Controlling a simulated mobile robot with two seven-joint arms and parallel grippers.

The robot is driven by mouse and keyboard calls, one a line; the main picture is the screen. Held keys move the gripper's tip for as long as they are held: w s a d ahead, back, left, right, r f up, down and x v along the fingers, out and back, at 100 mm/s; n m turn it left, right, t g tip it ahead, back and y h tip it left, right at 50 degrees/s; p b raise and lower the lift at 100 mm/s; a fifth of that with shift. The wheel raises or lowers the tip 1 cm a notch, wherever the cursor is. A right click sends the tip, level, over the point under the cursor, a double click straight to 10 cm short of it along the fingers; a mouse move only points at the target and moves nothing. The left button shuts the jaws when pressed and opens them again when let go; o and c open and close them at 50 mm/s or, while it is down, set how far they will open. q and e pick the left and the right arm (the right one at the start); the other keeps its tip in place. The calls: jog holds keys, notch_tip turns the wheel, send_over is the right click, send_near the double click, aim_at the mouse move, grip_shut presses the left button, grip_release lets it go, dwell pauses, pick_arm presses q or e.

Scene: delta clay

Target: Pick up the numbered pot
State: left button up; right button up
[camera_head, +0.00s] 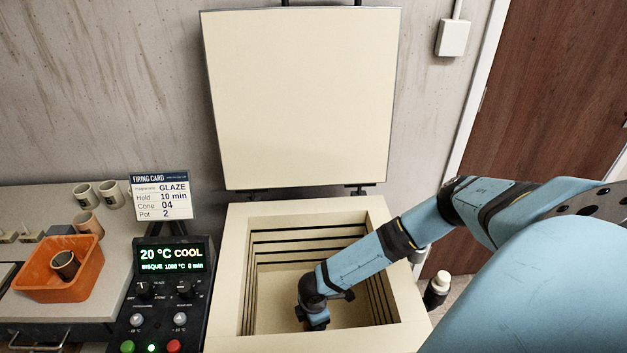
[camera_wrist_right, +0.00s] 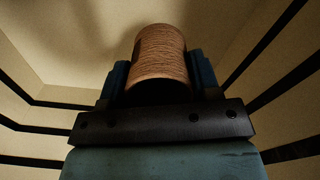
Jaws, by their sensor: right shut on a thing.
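My right arm reaches down into the open kiln (camera_head: 237,270). My right gripper (camera_head: 314,322) is low inside the chamber. In the right wrist view my right gripper (camera_wrist_right: 160,78) is shut on a brown, ribbed, round pot (camera_wrist_right: 160,50), with one finger on each side of it. No number can be seen on the pot's visible side. In the head view the pot is hidden by the gripper and arm. The firing card (camera_head: 161,196) reads Glaze, Hold 10 min, Cone 04, Pot 2. My left gripper is not in view.
The kiln lid (camera_head: 300,95) stands open. The control panel (camera_head: 160,290) shows 20 °C COOL. On the left bench, an orange crate (camera_head: 40,285) holds a dark cup (camera_head: 66,264), and several cups (camera_head: 86,196) stand behind. A bottle (camera_head: 436,290) stands right of the kiln.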

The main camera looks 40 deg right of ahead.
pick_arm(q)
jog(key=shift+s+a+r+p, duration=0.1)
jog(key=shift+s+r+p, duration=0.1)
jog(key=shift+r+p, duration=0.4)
pick_arm(e)
notch_tip(320, 180, up, 15)
pick_arm(q)
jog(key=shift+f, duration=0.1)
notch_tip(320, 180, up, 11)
jog(key=p, duration=1.2)
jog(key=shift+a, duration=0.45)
pick_arm(e)
notch_tip(320, 180, up, 11)
